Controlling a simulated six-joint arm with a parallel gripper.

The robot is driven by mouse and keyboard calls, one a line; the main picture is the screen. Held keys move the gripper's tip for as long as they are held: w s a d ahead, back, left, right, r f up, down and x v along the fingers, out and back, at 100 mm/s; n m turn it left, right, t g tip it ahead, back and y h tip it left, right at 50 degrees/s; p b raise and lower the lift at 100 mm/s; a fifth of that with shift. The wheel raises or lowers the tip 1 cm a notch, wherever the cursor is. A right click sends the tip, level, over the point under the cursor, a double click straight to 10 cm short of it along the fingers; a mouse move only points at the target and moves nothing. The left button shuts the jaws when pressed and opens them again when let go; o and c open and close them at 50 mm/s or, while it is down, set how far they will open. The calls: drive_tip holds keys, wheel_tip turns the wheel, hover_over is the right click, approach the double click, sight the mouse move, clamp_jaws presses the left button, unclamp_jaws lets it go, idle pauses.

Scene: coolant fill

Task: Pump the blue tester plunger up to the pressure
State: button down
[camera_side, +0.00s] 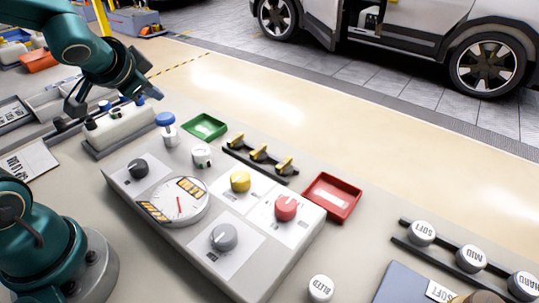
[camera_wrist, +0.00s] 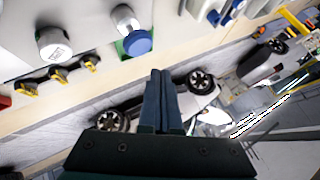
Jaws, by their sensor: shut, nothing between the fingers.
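The tester plunger (camera_side: 165,118) has a round blue cap on a pale cylinder and stands upright at the back of the bench. In the wrist view the blue cap (camera_wrist: 138,43) lies up and left of my fingertips. My gripper (camera_side: 154,93) is above and to the left of the cap in the side view, apart from it. Its two fingers (camera_wrist: 160,73) are together with nothing between them. A round white gauge (camera_side: 178,203) with a red needle and dark labels sits on the grey panel; its reading is too small to tell.
The panel carries black (camera_side: 138,167), yellow (camera_side: 240,181), red (camera_side: 286,207) and grey (camera_side: 223,236) knobs. A green tray (camera_side: 205,126), yellow-handled valves (camera_side: 260,153) and a red tray (camera_side: 333,197) stand behind. A white BLEED button (camera_side: 320,288) is at the front.

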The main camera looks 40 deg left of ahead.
sight(162, 117)
drive_tip(key=shift+f, duration=1.1)
idle(1.3)
drive_tip(key=shift+f, duration=0.45)
drive_tip(key=shift+f, duration=1.3)
idle(1.1)
drive_tip(key=shift+r, duration=1.75)
drive_tip(key=shift+r, duration=2.5)
